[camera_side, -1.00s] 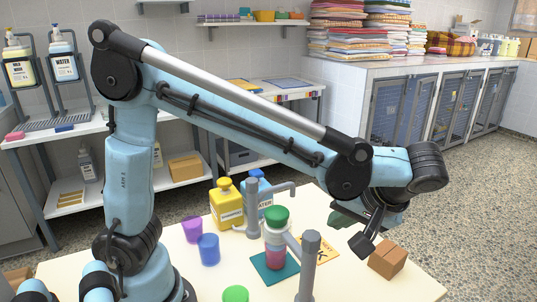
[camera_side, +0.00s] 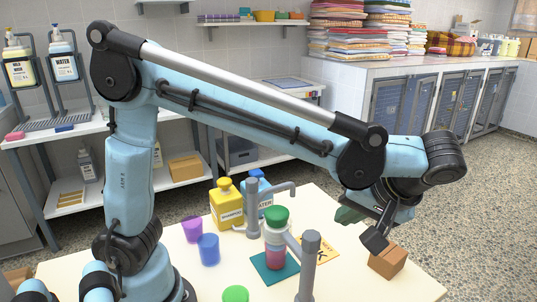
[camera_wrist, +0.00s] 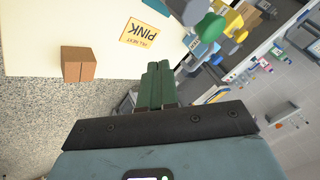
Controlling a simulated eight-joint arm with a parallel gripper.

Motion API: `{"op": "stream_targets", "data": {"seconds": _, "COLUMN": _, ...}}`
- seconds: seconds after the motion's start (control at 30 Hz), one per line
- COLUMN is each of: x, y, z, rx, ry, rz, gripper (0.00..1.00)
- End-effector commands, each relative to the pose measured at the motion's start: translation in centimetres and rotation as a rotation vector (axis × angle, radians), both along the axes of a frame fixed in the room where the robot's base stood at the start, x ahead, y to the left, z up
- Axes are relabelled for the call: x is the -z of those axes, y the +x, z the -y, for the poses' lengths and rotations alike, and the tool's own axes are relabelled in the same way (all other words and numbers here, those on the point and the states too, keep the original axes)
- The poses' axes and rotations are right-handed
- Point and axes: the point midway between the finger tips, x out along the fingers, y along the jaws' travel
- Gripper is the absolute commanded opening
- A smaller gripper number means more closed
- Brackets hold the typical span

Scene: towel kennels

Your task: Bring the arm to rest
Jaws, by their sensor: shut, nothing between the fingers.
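My gripper (camera_wrist: 158,68) is shut and empty, its green fingers side by side in the wrist view. In the side view, the green fingers (camera_side: 350,213) show partly behind my wrist, above the right part of the table (camera_side: 215,280). A brown box (camera_side: 387,261) stands on the table below and to the right of them; it also shows in the wrist view (camera_wrist: 78,64). An orange card marked PINK (camera_wrist: 141,33) lies on the table. My arm is stretched out to the right, touching nothing that I can see.
A cup with pink contents and a green lid (camera_side: 276,240) stands on a teal mat between grey posts (camera_side: 309,265). A yellow shampoo bottle (camera_side: 227,205), a blue water bottle, a purple cup (camera_side: 192,228) and a blue cup (camera_side: 208,249) stand nearby.

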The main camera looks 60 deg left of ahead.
Motion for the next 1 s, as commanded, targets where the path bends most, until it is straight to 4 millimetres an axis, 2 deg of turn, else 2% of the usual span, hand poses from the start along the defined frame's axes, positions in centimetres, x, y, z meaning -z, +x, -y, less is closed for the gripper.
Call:
{"op": "stream_targets", "data": {"seconds": 0.5, "x": 6.6, "y": -0.5, "z": -5.0, "rx": -0.003, "ry": 0.001, "rz": 0.001, "gripper": 0.0}}
{"op": "stream_targets", "data": {"seconds": 0.73, "x": 6.6, "y": -2.5, "z": -7.0, "rx": -0.001, "ry": 0.0, "rz": 0.001, "gripper": 0.0}}
{"op": "stream_targets", "data": {"seconds": 1.0, "x": 6.6, "y": -3.4, "z": -7.8, "rx": 0.001, "ry": 0.001, "rz": 0.0, "gripper": 0.0}}
